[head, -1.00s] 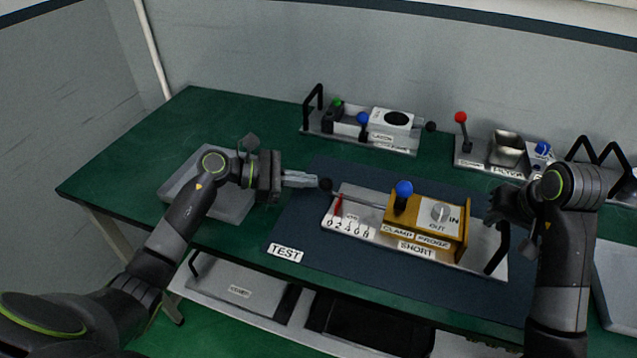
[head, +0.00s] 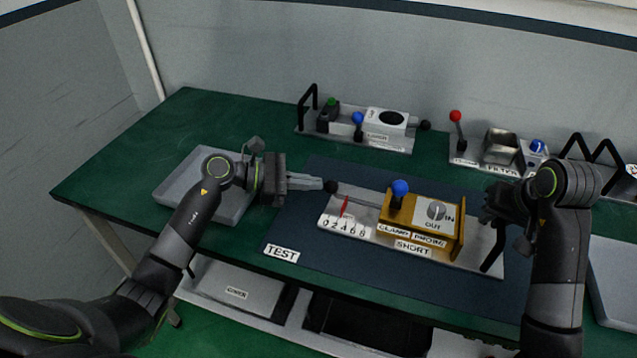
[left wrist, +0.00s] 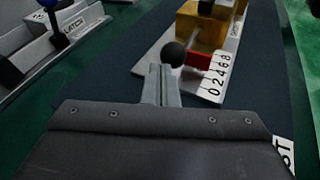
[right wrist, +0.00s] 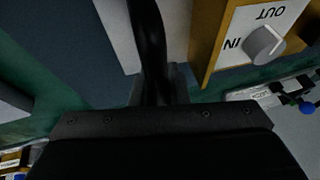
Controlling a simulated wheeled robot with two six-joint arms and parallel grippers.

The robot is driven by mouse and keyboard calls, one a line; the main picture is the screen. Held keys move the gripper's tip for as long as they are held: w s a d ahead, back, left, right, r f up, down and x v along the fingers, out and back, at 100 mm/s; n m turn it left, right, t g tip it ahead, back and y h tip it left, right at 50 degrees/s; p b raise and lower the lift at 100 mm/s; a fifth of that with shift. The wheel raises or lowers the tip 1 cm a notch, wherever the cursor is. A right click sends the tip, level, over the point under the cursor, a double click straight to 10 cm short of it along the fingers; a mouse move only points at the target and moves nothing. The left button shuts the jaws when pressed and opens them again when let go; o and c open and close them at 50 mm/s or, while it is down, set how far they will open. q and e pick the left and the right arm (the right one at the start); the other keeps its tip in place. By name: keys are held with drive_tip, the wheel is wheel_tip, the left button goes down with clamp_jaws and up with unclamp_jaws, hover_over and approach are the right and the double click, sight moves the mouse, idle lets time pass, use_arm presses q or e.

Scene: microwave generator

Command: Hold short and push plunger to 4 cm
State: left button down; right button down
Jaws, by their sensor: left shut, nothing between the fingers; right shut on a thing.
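The SHORT unit is a yellow box (head: 422,212) with a blue-knobbed clamp lever (head: 398,189) and an IN/OUT dial (head: 436,210) on a pale base. Its plunger rod ends at the left in a black ball (head: 331,186), also in the left wrist view (left wrist: 174,54). A red pointer (head: 345,206) stands over the 0-8 scale (head: 343,226), around 2 to 4; exact reading unclear. My left gripper (head: 322,184) is shut and empty, its tips against the ball. My right gripper (head: 493,216) is shut on the black handle (right wrist: 148,40) at the unit's right end.
The unit lies on a dark blue mat labelled TEST (head: 281,253) on a green table. A grey tray (head: 172,187) is at the left. The LATCH (head: 376,138) and FILTER (head: 500,165) units stand behind. Another grey tray (head: 612,270) is at the right edge.

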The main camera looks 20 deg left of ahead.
use_arm(q)
drive_tip(key=shift+d, duration=0.35)
use_arm(e)
drive_tip(key=shift+f, duration=0.1)
use_arm(q)
drive_tip(key=shift+d, duration=0.25)
drive_tip(key=shift+a+r, duration=1.25)
drive_tip(key=shift+r, duration=0.25)
drive_tip(key=shift+a, duration=0.1)
drive_tip(key=v, duration=0.8)
